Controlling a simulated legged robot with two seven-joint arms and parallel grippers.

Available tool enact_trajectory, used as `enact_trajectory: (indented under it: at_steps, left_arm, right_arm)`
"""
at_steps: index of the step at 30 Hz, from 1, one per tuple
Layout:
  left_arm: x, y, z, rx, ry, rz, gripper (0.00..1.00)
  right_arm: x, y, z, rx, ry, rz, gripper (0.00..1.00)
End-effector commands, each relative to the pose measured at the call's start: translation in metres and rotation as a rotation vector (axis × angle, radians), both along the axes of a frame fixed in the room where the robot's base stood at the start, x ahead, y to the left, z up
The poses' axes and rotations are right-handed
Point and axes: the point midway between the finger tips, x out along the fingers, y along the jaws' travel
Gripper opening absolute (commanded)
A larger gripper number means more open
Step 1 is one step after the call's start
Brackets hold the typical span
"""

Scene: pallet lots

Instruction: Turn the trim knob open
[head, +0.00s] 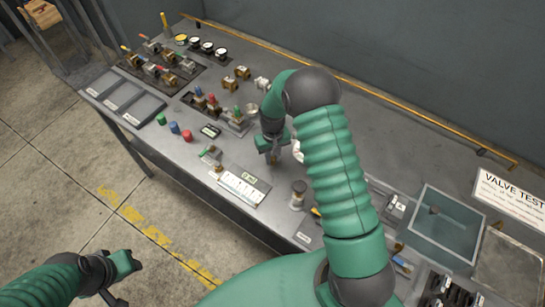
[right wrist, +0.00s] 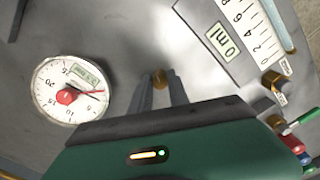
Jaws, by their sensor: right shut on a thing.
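The trim knob, a small brass piece (right wrist: 160,76), shows between the two grey fingertips of my right gripper (right wrist: 160,92) in the right wrist view. The fingers are shut on its sides. In the head view my right gripper (head: 273,157) reaches down to the bench, and the knob is mostly hidden by the fingers. A round white gauge (right wrist: 70,92) with a red hub and needle lies left of the fingers in the wrist view. My left gripper (head: 124,268) hangs at the lower left, away from the bench; its jaw opening is unclear.
The grey bench (head: 350,130) holds several valves and colored knobs around my right gripper. A white scale panel (head: 243,186) with a small display lies in front; the display (right wrist: 225,40) reads 0 ml. A clear-walled basin (head: 443,232) and a VALVE TEST sign (head: 512,198) are at right.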

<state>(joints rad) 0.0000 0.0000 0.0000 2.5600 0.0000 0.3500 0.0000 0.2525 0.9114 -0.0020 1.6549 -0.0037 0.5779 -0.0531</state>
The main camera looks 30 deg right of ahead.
Motion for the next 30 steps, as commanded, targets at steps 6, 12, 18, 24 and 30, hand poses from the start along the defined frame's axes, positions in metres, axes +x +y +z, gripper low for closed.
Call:
enact_trajectory:
  at_steps: [6,12,18,24,30]
  left_arm:
    - [0.0,0.0,0.0,0.0,0.0,0.0,0.36]
    - [0.0,0.0,0.001,0.0,0.0,0.0,0.36]
    - [0.0,0.0,0.004,0.0,0.0,0.0,0.36]
    - [0.0,0.0,0.007,0.0,0.0,0.0,0.36]
    - [0.0,0.0,0.011,0.0,0.0,0.0,0.36]
  right_arm:
    - [0.006,-0.003,0.004,-0.006,-0.017,0.203,0.0]
    - [0.006,-0.002,0.004,-0.006,-0.016,0.392,0.0]
    - [0.006,-0.002,0.005,-0.007,-0.017,0.582,0.0]
    - [0.006,-0.001,0.005,-0.007,-0.016,0.773,0.0]
    - [0.006,-0.001,0.005,-0.007,-0.015,0.964,0.0]
